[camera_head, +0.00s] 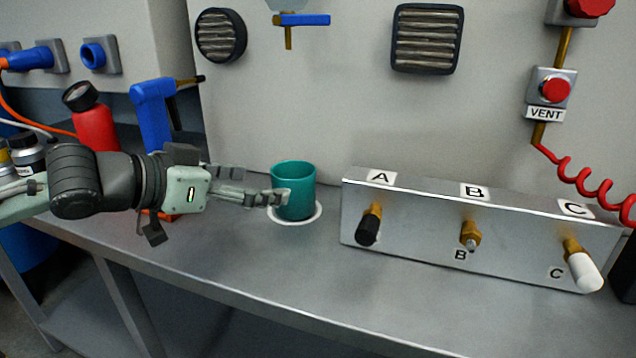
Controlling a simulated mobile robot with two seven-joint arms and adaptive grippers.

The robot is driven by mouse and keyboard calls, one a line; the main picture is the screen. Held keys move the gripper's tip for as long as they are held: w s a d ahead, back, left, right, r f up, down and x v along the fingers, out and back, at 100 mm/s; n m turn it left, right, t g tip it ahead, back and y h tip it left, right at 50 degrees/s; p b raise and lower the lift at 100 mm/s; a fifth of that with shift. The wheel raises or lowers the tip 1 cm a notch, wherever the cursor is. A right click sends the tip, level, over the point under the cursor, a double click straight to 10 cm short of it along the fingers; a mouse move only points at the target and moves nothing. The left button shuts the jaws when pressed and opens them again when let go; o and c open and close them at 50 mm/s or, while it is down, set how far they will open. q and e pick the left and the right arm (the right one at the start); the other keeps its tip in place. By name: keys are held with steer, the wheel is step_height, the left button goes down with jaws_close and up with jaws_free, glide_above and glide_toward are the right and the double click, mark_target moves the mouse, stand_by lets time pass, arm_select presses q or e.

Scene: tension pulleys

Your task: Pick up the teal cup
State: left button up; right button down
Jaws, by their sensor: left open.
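The teal cup (296,186) stands upright on a white round ring or coaster (312,218) on the grey metal bench. My left gripper (272,190) reaches in from the left, level with the cup. Its fingers are open. The nearer finger overlaps the cup's lower left side in the picture, and the farther finger ends left of the cup. I cannot tell whether either finger touches the cup. My right gripper is not in view.
A metal block (420,222) with valves marked A, B and C stands right of the cup. A red bottle (94,124) and a blue drill-like tool (152,115) stand behind my left arm. The bench (270,275) in front of the cup is clear.

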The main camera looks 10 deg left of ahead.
mark_target(294, 186)
arm_select(q)
steer(key=shift+x, duration=1.2)
steer(key=x, duration=0.5)
steer(key=shift+d+f, duration=0.1)
steer(key=shift+d, duration=0.4)
steer(key=c, duration=1.4)
